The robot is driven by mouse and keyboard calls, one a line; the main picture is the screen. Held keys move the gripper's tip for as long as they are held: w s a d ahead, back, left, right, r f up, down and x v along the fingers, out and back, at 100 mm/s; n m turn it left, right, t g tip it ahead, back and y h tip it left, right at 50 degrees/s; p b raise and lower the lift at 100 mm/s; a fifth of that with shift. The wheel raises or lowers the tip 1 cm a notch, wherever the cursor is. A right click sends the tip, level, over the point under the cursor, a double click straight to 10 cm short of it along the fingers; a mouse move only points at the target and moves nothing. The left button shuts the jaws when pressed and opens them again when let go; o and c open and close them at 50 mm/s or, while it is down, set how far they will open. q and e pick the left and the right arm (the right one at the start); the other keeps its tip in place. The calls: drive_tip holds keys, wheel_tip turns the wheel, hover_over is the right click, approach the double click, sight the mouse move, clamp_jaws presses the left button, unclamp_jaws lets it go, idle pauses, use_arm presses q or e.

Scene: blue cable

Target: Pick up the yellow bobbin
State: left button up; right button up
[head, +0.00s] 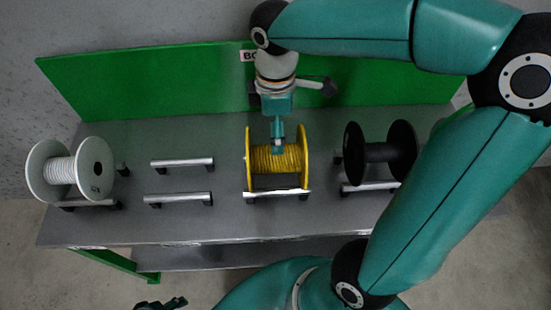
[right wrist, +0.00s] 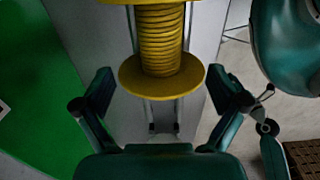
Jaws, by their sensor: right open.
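The yellow bobbin (head: 293,160) has two yellow flanges and yellow cable wound between them. It rests on the metal bar holders in the middle of the bench. My right gripper (head: 277,142) reaches down from above over the bobbin and hides part of its windings. In the right wrist view, the bobbin (right wrist: 163,77) lies between the two open fingers of my right gripper (right wrist: 159,78), with space between finger and flange on each side. A dark piece at the bottom edge of the head view looks like my left gripper (head: 161,303); its jaws are unclear.
A white bobbin (head: 60,172) stands at the left and a black bobbin (head: 378,153) at the right. An empty pair of bars (head: 180,163) lies between the white and yellow bobbins. A green back panel (head: 150,85) rises behind the grey bench (head: 120,228).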

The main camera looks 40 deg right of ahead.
sight(275, 159)
wheel_tip(275, 159, down, 13)
drive_tip(key=shift+d+r+b, duration=0.1)
drive_tip(key=shift+r+b, duration=0.1)
drive_tip(key=shift+b, duration=0.2)
drive_tip(key=c, duration=1.8)
drive_tip(key=shift+w+r, duration=0.1)
clamp_jaws()
drive_tip(key=shift+r, duration=0.1)
